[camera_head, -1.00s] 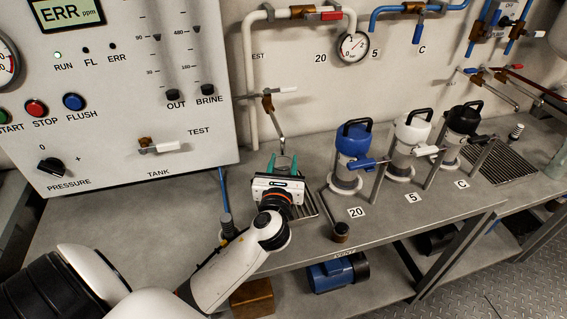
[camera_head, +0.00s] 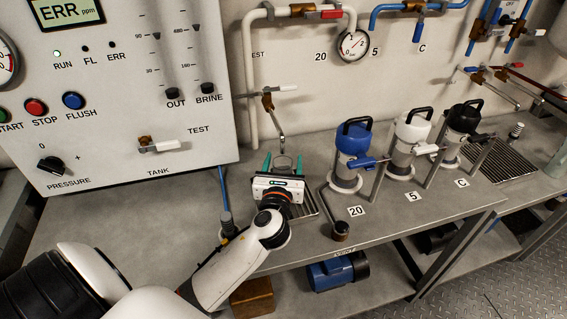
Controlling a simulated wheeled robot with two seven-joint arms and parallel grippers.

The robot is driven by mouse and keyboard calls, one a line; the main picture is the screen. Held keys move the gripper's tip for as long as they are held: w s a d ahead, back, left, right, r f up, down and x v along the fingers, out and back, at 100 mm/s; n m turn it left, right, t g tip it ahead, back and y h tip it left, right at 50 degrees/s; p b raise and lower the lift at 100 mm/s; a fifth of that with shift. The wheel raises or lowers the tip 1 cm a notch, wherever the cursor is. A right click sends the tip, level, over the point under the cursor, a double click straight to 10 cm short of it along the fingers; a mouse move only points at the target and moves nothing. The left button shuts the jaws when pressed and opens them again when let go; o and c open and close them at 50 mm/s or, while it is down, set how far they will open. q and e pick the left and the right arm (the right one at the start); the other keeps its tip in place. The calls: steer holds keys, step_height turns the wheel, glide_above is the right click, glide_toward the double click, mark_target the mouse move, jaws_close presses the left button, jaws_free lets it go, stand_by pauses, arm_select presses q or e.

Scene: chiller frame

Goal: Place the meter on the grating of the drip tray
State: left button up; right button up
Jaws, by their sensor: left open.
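My left gripper (camera_head: 283,163) is open, with its two green fingers spread on either side of a small greyish, rounded object (camera_head: 284,161). The gripper body hides most of this object, and I cannot tell whether it is the meter. It stands below the test tap's spout. The drip tray's dark grating (camera_head: 307,205) shows at the right of my gripper, and the rest of it is hidden. I cannot make out the meter elsewhere for certain. My right gripper is not in view.
The test tap (camera_head: 268,98) and its spout hang just behind my gripper. A dark fitting (camera_head: 227,222) on a blue hose stands left of my wrist. Blue (camera_head: 351,145), white (camera_head: 411,133) and black (camera_head: 464,120) topped canisters stand right. Another grating (camera_head: 505,162) lies far right.

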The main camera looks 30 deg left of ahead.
arm_select(q)
steer(key=b+v, duration=0.1)
steer(key=v, duration=1.1)
